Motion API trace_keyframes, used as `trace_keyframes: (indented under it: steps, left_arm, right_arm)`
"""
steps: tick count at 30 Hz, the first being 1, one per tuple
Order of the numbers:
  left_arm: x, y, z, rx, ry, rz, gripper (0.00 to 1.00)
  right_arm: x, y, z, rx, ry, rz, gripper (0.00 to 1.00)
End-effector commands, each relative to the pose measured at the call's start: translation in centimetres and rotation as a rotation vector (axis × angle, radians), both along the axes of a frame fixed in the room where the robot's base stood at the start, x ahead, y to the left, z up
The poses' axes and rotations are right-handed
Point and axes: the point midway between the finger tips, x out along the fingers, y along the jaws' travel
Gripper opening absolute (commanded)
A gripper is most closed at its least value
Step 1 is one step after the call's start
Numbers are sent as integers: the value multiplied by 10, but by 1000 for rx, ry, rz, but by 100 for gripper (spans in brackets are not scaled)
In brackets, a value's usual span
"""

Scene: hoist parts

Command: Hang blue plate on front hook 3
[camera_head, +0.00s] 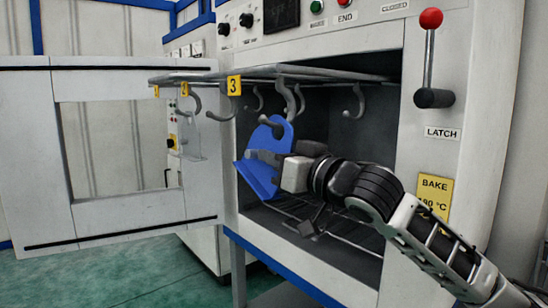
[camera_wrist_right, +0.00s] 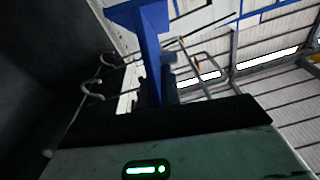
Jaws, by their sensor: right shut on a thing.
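The blue plate (camera_head: 257,178) is in my right gripper (camera_head: 272,158), at the mouth of the open oven and below the hook rack. The gripper is shut on it; the fingers cover part of its middle. In the right wrist view the blue plate (camera_wrist_right: 148,35) rises from between the dark fingers (camera_wrist_right: 156,92). Hook 3 (camera_head: 222,115) hangs under the yellow tag 3 (camera_head: 234,86), left of and above the plate, and is empty. A grey hook end overlaps the plate's top in the head view; I cannot tell whether they touch. My left gripper is out of view.
The hook rack (camera_head: 300,72) sticks out of the oven, with several hooks and tags 1 and 2 further left. The oven door (camera_head: 130,215) stands open at left. A wire shelf (camera_head: 335,235) lies below my right arm. A red-knobbed latch lever (camera_head: 429,55) is at right.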

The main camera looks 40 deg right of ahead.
Motion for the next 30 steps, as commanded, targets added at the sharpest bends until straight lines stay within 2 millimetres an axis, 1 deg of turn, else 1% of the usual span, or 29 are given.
trace_keyframes:
  steps: [1,10,11,12,13,19,20,24,26,30]
  left_arm:
    - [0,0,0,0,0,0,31]
    - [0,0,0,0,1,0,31]
    - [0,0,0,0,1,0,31]
    - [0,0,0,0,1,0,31]
    - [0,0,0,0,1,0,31]
    - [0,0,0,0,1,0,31]
    - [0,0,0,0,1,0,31]
    - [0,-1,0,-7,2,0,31]
    - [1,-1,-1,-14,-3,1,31]
    - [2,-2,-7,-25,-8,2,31]
  right_arm:
    - [-1,0,4,-1,-10,1,0]
    - [-1,0,4,-1,-10,1,0]
    - [-1,0,4,-1,-10,1,14]
    - [-1,0,4,-1,-9,0,25]
    - [-1,0,3,0,-8,0,31]
    - [0,0,1,0,-3,1,31]
    - [1,0,-2,2,6,0,31]
    - [1,0,-2,1,5,0,31]
    - [-5,-1,-4,2,4,0,31]
    - [-24,-3,-8,0,4,-1,31]
